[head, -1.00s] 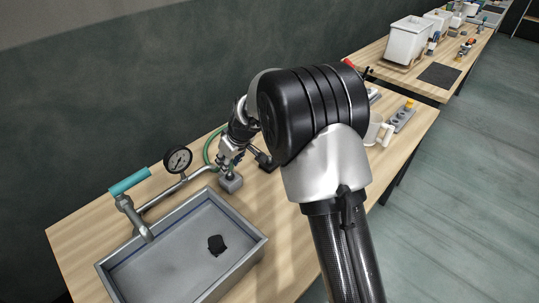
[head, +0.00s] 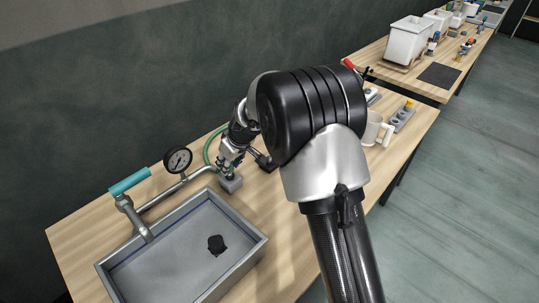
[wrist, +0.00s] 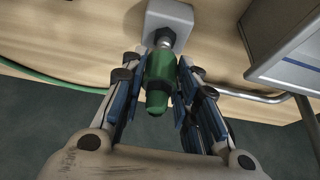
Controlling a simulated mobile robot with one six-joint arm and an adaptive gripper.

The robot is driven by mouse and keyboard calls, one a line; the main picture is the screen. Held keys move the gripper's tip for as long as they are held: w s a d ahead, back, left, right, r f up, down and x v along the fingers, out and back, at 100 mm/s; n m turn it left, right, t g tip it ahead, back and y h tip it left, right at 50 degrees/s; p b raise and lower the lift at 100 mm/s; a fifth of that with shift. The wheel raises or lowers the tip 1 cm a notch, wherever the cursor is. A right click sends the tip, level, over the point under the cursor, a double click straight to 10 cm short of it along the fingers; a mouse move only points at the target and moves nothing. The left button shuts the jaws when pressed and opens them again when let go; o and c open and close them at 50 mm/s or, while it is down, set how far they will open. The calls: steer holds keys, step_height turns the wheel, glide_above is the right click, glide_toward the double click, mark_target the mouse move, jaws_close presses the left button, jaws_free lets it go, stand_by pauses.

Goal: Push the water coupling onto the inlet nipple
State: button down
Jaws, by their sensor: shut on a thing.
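The green water coupling (wrist: 158,78) sits between the blue-padded fingers of my gripper (wrist: 158,62), which is shut on it. The metal inlet nipple (wrist: 165,37) sticks out of a grey block (wrist: 168,14) at the top of the wrist view. The coupling's far end is in line with the nipple and meets it in the picture; how far it is over the nipple I cannot tell. In the head view my gripper (head: 229,160) is just above the grey block (head: 231,184), and the coupling is mostly hidden by the fingers.
A grey sink (head: 256,250) with a dark drain stands in front. A teal-handled valve (head: 130,181), pipe and pressure gauge (head: 178,160) are to the left. A green hose (head: 207,150) runs behind my gripper. A white mug (head: 373,130) stands to the right.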

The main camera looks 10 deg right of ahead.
steer(key=shift+s+f, duration=0.1)
steer(key=shift+f, duration=1.15)
steer(key=c, duration=1.2)
jaws_free()
steer(key=shift+o, duration=0.2)
steer(key=p+v, duration=0.2)
steer(key=v, duration=0.6)
stand_by(0.8)
steer(key=shift+r, duration=0.1)
steer(key=v, duration=1.2)
